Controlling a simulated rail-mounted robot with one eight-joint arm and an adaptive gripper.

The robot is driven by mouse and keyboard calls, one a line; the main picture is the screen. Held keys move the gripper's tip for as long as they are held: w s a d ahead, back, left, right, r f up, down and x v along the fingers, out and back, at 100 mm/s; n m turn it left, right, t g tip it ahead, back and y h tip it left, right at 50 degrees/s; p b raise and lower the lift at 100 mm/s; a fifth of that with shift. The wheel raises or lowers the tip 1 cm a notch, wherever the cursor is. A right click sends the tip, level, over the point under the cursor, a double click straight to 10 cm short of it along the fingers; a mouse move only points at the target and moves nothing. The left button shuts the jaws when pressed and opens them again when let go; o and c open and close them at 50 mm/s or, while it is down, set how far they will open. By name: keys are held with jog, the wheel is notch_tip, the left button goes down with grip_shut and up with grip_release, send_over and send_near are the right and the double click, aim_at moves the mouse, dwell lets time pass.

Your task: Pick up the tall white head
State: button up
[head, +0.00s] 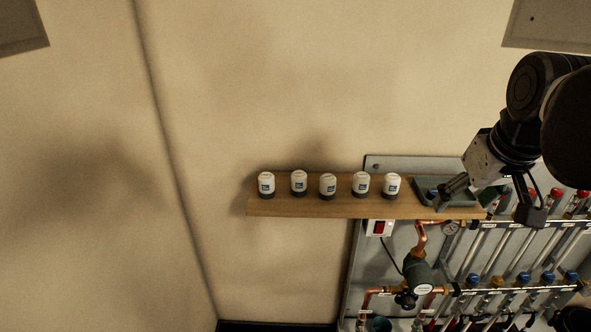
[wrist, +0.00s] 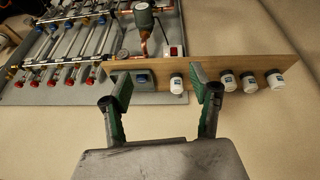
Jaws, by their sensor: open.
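Several white heads with dark bases and blue labels stand upright in a row on a wooden shelf (head: 325,208). In the head view they run from the leftmost head (head: 266,184) to the rightmost head (head: 392,185). They look alike in height; I cannot tell which is the tall one. My gripper (head: 492,200) is open and empty, right of the row, near the shelf's right end. In the wrist view one white head (wrist: 177,84) shows between the fingers of my gripper (wrist: 160,86), beyond them. The right finger hides part of the row.
A grey tray (head: 425,186) sits on the shelf's right end, with something blue in it. Below and right is a panel with copper pipes, a green pump (head: 417,273) and several valves. Bare wall (head: 290,80) is above the shelf.

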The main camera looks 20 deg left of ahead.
jog(key=w+a+r+n+g+p, duration=0.1)
jog(key=w+a+r+n, duration=0.25)
jog(key=w+a, duration=0.55)
jog(key=n+g+h+p, duration=0.1)
jog(key=n+g+p, duration=0.25)
jog(key=n, duration=0.45)
send_over(266, 175)
notch_tip(266, 175, down, 4)
jog(key=f, duration=0.8)
jog(key=shift+w+f, duration=0.15)
jog(key=shift+w, duration=0.15)
jog(key=f, duration=0.4)
jog(key=shift+s+p, duration=0.4)
jog(key=shift+f, duration=0.7)
jog(key=shift+c, duration=0.4)
jog(key=c, duration=1.2)
